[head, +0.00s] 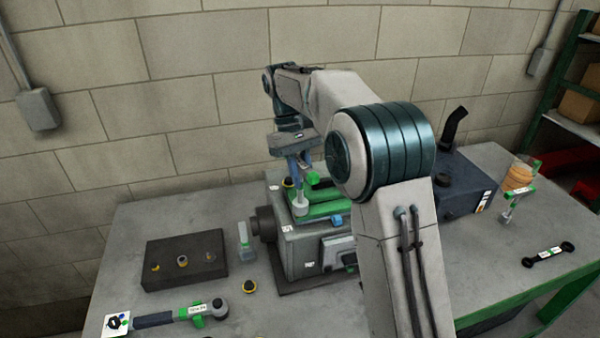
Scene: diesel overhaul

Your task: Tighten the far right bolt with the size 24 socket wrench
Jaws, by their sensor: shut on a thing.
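The engine block (306,250) stands mid-bench with green parts (325,207) on top. My gripper (303,160) is above it, pointing down and shut on a tool with a blue handle (295,174). A round grey head (300,208) shows below it at the green parts; I cannot tell whether it sits on a bolt. The held tool's size label is not visible. Another wrench (155,320) with a dark handle and grey head lies at the front left; its label is too small to read surely. My arm hides the engine's right side, and I cannot make out the far right bolt.
A dark block (188,274) with several sockets, a yellow-ringed part (249,286) and a small upright green-and-grey part (245,242) are to the left. A dark blue box (462,185), a standing tool (517,197) and a black double-ended tool (548,254) are to the right.

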